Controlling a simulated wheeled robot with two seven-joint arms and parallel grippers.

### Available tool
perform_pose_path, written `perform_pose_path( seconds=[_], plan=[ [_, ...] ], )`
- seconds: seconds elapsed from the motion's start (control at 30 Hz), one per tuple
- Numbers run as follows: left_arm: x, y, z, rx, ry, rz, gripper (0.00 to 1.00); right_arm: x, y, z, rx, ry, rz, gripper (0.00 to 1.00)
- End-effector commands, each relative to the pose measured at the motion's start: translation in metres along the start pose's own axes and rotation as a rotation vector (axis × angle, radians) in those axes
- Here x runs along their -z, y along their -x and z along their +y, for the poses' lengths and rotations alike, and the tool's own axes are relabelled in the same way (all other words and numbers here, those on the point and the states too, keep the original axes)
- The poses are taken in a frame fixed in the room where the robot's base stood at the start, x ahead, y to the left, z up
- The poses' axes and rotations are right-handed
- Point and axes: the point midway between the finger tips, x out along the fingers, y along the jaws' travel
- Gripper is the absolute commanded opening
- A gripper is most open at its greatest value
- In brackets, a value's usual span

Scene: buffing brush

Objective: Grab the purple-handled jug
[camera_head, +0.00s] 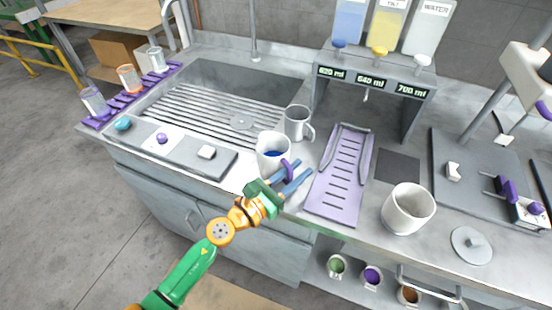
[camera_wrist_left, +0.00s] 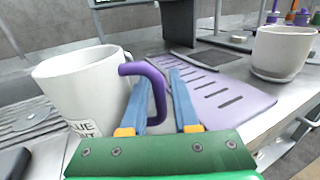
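The purple-handled jug (camera_head: 272,154) is a white jug standing upright near the counter's front edge, with blue content inside. In the left wrist view the jug (camera_wrist_left: 80,85) is at the left, with a partly hidden label. Its purple handle (camera_wrist_left: 159,90) loops toward my left gripper (camera_wrist_left: 160,98). The two blue fingers are apart, one on each side of the handle, and a gap shows beside the right finger. In the head view my left gripper (camera_head: 294,178) reaches the handle from the front. My right gripper is not in view.
A grey-white mug (camera_head: 298,123) stands just behind the jug. A purple slotted tray (camera_head: 340,180) lies close to the right, with a white pot (camera_head: 407,209) beyond it. A sink (camera_head: 215,100) is behind. Dispensers (camera_head: 385,75) stand at the back.

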Motion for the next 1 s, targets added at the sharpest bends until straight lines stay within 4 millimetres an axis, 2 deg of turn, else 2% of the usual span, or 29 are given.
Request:
perform_pose_path(
  seconds=[0.23, 0.27, 0.33, 0.37, 1.0],
  plan=[
    [0.001, -0.0055, -0.0002, 0.0, 0.0, 0.001, 0.29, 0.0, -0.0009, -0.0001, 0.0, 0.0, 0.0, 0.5],
    [0.001, -0.0054, -0.0002, 0.0, 0.0, 0.001, 0.23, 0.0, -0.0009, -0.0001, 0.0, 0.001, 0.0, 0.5],
    [0.0011, -0.0053, -0.0002, 0.0, 0.0, 0.001, 0.04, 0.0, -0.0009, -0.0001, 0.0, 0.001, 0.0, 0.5],
    [0.0011, -0.0053, -0.0002, 0.0, 0.0, 0.001, 0.0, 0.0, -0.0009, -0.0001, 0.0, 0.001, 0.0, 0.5],
    [0.001, -0.005, 0.0, 0.0, 0.001, 0.001, 0.0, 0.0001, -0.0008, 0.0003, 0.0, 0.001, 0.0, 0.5]
  ],
)
